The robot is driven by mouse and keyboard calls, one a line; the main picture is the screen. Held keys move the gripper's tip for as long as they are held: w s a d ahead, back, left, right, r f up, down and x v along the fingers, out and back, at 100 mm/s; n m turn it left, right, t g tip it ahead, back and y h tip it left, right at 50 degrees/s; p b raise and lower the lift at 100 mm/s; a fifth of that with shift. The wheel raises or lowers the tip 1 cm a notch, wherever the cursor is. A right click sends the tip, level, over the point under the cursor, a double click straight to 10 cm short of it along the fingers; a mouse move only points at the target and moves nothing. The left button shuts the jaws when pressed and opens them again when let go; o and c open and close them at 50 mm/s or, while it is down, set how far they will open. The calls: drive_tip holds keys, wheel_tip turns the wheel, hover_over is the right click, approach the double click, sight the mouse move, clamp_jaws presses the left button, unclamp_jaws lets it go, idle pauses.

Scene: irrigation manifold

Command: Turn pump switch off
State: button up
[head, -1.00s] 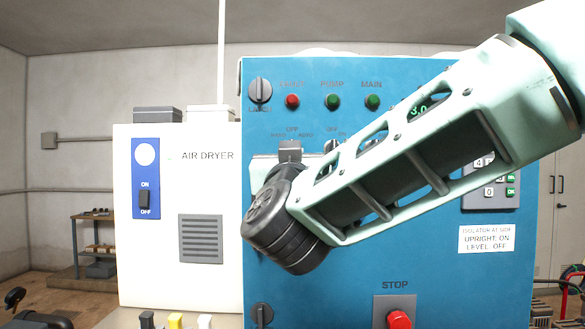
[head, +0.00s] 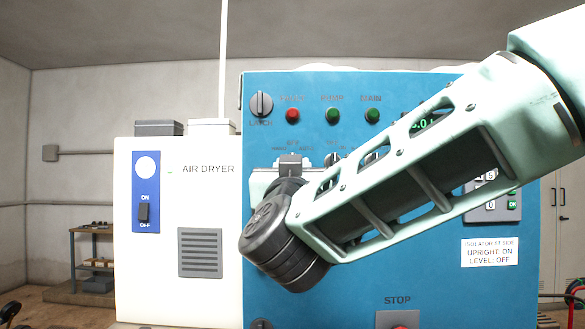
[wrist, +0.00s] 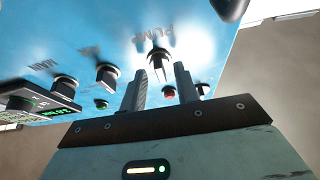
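The pump switch (wrist: 160,66) is a dark selector knob with a bright handle on the blue panel, under the label PUMP in the wrist view. My gripper (wrist: 160,80) is open, its two dark fingers apart, one to each side of the knob in the picture. I see no clear contact with the knob. In the head view my arm and its round dark wrist joint cover much of the switch row, and the pump switch and my fingertips cannot be made out clearly there.
Two more selector knobs (wrist: 107,75) and (wrist: 65,86) sit beside the pump switch. A red lamp (head: 292,115), green lamps (head: 332,115) and a latch knob (head: 261,104) are above the row. A red stop button (head: 404,326) is below. The white air dryer (head: 180,225) stands left.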

drive_tip(key=b+v, duration=0.6)
drive_tip(key=v, duration=1.1)
drive_tip(key=a+f+n+g+y, duration=0.3)
drive_tip(key=f+n+g+y, duration=0.25)
drive_tip(key=f, duration=0.45)
drive_tip(key=a+f+n+g+y, duration=0.2)
drive_tip(key=f+n+g+y, duration=0.25)
drive_tip(key=f+g, duration=0.4)
drive_tip(key=s+d+f+m+g+h, duration=0.1)
drive_tip(key=s+d+f+g+h, duration=0.3)
drive_tip(key=s+d+f, duration=0.3)
drive_tip(key=s+d+f+m+g+h, duration=0.1)
drive_tip(key=s+d+f+g+h, duration=0.3)
drive_tip(key=s+d+f, duration=0.3)
drive_tip(key=d+f, duration=0.4)
drive_tip(key=d, duration=0.1)
drive_tip(key=shift+d+h, duration=0.25)
drive_tip(key=shift+h, duration=0.05)
